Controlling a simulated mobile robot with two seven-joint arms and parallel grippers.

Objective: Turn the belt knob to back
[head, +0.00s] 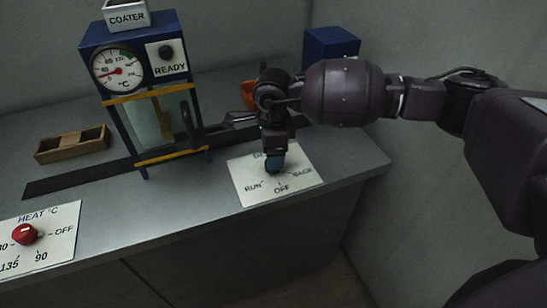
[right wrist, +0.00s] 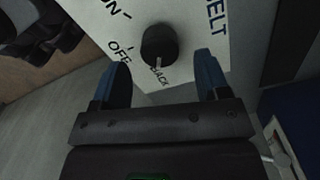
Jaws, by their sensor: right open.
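The black belt knob (right wrist: 159,45) shows in the right wrist view on a white plate (right wrist: 185,15) lettered BELT, RUN, OFF and BACK. The white mark on the knob points at the BACK label. My right gripper (right wrist: 165,85) is open, its two blue fingers apart on either side below the knob in that view, not closed on it. In the head view my right gripper (head: 274,162) points down over the plate (head: 306,178) and hides most of the knob. My left gripper is not in view.
The blue coater (head: 134,88) with a gauge stands left of the plate, over a dark belt (head: 75,178). A red heat knob (head: 25,233) is at the front left. A wooden tray (head: 72,150), an orange bin (head: 247,95) and a blue box (head: 330,45) stand around.

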